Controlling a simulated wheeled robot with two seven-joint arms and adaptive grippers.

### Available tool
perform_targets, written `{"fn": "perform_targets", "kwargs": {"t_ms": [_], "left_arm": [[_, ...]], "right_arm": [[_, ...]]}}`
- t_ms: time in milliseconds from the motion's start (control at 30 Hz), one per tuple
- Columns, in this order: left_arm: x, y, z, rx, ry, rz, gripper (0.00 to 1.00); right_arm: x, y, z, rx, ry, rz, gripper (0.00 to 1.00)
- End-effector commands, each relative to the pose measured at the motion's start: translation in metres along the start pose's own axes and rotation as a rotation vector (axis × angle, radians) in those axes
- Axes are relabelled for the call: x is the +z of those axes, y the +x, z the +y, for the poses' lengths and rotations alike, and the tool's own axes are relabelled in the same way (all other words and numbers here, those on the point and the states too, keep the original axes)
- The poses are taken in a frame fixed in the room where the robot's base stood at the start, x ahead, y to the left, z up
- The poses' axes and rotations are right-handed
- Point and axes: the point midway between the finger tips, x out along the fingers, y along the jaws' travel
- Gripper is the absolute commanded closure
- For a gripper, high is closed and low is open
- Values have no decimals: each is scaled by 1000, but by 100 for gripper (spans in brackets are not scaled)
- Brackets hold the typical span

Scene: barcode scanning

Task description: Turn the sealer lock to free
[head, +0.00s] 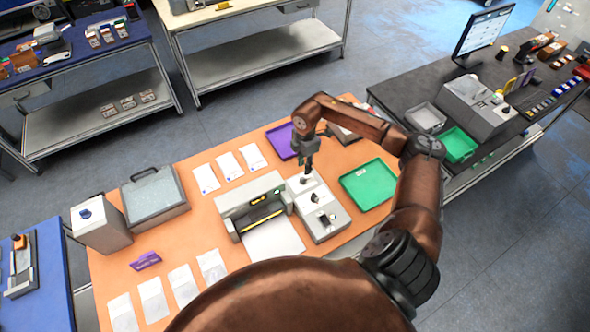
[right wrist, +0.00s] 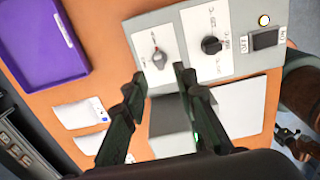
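A light grey control box (head: 338,226) stands beside the sealer (head: 237,198) on the orange table. In the right wrist view its panel carries a small pointer knob (right wrist: 159,60), a black round dial (right wrist: 211,45) and an OFF/ON rocker switch (right wrist: 266,38). The panel lettering is too small to read surely. My right gripper (head: 308,170) points down over the far end of the box. In the right wrist view its two fingers (right wrist: 160,92) are apart and empty. The pointer knob shows just beyond the fingertips; contact cannot be seen. My left gripper is not in view.
A purple tray (head: 281,139) lies behind the box and a green tray (head: 368,184) to its right. White packets (head: 228,164) lie left of the gripper. A white sheet (head: 273,241) lies before the sealer. My brown arm covers the near edge.

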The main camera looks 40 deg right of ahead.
Motion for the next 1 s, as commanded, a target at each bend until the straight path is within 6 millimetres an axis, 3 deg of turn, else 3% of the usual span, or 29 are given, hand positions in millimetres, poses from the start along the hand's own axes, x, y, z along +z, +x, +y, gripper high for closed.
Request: {"fn": "perform_targets", "kwargs": {"t_ms": [167, 500, 900, 1000], "left_arm": [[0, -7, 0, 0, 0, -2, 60], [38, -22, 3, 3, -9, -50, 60], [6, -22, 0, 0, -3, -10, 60], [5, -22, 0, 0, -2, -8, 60]], "right_arm": [[-8, 18, 4, -3, -11, 2, 74], [-15, 66, 8, -2, -24, 4, 74], [-11, 77, 7, 0, -21, 1, 74], [-11, 77, 7, 0, -21, 2, 80]]}}
